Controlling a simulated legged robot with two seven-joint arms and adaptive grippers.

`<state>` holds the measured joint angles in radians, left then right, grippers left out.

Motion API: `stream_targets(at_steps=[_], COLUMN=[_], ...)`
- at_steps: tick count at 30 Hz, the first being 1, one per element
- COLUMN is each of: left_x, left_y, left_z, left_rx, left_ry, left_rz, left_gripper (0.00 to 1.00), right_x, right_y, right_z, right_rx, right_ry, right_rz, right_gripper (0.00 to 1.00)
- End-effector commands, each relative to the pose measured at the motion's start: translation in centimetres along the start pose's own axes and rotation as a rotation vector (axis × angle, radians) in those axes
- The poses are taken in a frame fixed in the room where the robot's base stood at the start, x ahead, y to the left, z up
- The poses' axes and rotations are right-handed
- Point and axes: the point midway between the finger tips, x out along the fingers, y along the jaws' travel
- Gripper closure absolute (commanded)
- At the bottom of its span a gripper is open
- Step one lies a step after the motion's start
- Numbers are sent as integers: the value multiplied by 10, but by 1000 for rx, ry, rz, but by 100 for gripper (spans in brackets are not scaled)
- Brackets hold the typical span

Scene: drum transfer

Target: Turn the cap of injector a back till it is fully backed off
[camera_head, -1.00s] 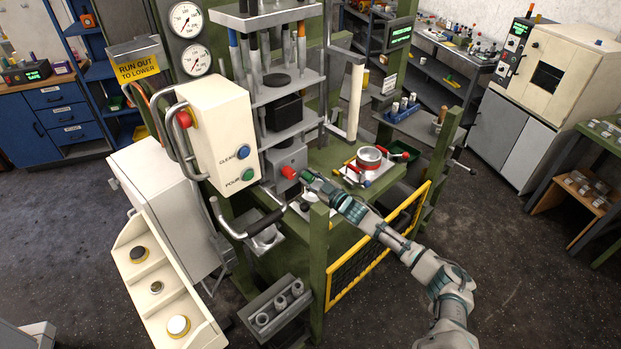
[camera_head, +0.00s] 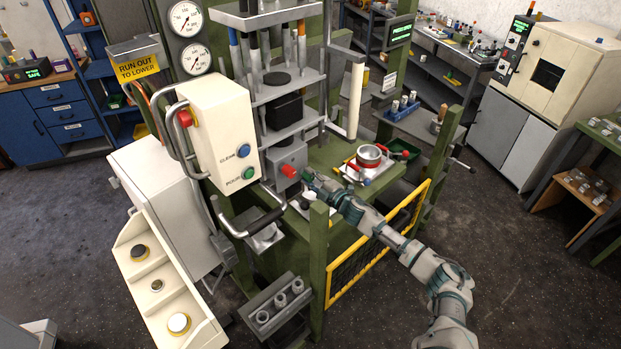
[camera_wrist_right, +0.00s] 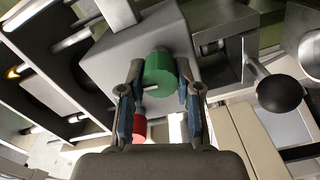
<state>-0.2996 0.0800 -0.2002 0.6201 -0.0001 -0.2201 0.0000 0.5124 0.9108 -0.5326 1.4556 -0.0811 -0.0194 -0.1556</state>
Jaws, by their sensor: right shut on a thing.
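A grey block (camera_head: 287,156) on the press carries a red cap (camera_head: 289,171) on its front. In the right wrist view the block (camera_wrist_right: 125,60) has a green cap (camera_wrist_right: 158,72) with a small pale pin, and the red cap (camera_wrist_right: 139,128) sits below it. My right gripper (camera_head: 307,178) reaches the block from the right. Its two fingers (camera_wrist_right: 158,95) are on either side of the green cap, shut on it. The fingers hide most of the green cap in the head view. I see no label telling which cap is injector a. My left gripper is not in view.
A cream control box (camera_head: 215,130) with buttons hangs left of the block. A red-rimmed pot (camera_head: 369,156) stands on the green bench behind my arm. A yellow-framed guard (camera_head: 375,245) is under my forearm. A black ball knob (camera_wrist_right: 280,93) is right of the fingers.

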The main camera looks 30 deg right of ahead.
Motion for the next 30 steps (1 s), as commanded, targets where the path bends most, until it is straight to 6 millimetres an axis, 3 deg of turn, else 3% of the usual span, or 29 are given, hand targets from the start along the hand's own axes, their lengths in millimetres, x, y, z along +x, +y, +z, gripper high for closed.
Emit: stream_targets(at_steps=[22, 23, 25, 30], left_x=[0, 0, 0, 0], left_y=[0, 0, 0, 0], left_z=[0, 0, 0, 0], left_rx=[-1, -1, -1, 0], left_ry=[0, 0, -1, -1], left_rz=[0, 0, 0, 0], left_gripper=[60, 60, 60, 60], right_x=[0, 0, 0, 0], right_y=[2, 2, 2, 1], right_z=[0, 0, 0, 0], right_rx=[-90, -90, -89, -88], right_ry=[-1, -1, -1, -1], right_rz=[3, 3, 3, 2], right_gripper=[100, 62, 44, 42])
